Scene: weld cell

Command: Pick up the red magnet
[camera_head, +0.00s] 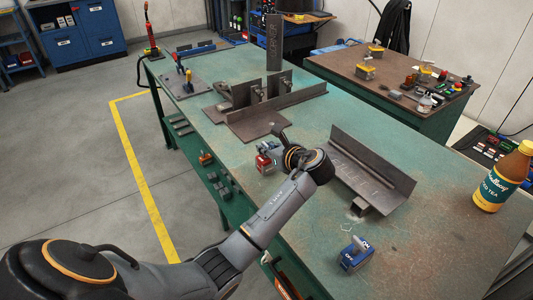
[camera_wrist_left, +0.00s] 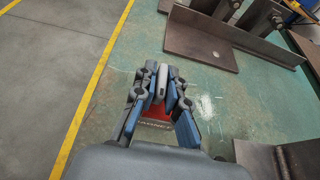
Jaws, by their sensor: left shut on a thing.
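The red magnet (camera_head: 264,164) is at the left edge of the green welding table, beside my left gripper (camera_head: 270,152). In the left wrist view my left gripper (camera_wrist_left: 160,88) has its blue-padded fingers closed around the grey top part of the red magnet (camera_wrist_left: 154,119). The red body with pale lettering shows below and between the fingers, partly hidden by them. I cannot tell whether it touches the table. My right gripper is not in view.
A blue magnet (camera_head: 355,255) stands near the table's front edge. Rusty angle steel (camera_head: 372,170) lies right of my left wrist, and a welded steel assembly (camera_head: 255,125) lies beyond it. A tea bottle (camera_head: 503,178) stands at the right. Bare green table (camera_head: 440,225) lies between.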

